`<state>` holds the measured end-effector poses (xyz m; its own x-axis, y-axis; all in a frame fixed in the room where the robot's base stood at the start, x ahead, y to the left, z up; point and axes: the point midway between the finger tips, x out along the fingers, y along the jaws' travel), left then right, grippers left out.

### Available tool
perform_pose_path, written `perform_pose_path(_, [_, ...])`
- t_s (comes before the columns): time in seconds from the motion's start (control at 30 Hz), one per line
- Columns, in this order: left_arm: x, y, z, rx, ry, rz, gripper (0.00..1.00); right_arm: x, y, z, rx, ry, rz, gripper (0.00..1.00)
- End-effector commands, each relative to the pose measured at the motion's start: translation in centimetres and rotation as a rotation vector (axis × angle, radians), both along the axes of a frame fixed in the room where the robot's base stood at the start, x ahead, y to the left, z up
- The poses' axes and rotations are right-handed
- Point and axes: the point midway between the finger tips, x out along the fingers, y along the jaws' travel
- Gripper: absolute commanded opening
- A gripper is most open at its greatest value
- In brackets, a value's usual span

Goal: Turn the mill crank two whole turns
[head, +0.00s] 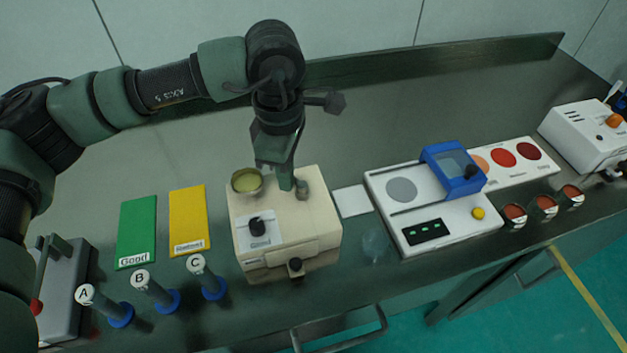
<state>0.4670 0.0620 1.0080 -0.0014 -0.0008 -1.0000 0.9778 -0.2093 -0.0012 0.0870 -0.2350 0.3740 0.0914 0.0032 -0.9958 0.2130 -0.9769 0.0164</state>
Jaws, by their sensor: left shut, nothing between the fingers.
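The mill is a beige box (312,228) in the middle of the bench. A round bowl of yellow-green material (247,181) sits at its back left. A small grey upright post or knob (302,189) stands on its top at the back; I cannot tell whether it belongs to the crank. My left gripper (287,183) points down at the mill's top, shut and empty, between the bowl and the grey post. Its fingers hide part of the top, and contact with the post is unclear. My right gripper is out of view.
Green (137,232) and yellow (188,221) mats lie left, behind blue-based posts labelled A, B and C (205,277). A white device with a blue frame (454,168) stands right. Small red-filled cups (543,206) line the front edge.

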Motion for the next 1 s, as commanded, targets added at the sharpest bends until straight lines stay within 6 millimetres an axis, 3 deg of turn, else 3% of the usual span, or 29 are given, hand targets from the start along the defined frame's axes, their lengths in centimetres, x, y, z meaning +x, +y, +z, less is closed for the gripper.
perform_pose_path(0.3, [1.9, 0.0, -0.1, 0.000, -0.003, 0.003, 0.00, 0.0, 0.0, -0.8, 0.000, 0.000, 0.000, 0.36])
perform_pose_path(0.73, [2.1, -0.1, 0.0, 0.001, -0.002, 0.001, 0.00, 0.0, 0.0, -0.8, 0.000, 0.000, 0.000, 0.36])
perform_pose_path(1.0, [2.4, -1.6, -0.1, 0.000, -0.002, 0.000, 0.00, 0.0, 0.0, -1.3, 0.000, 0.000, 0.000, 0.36])
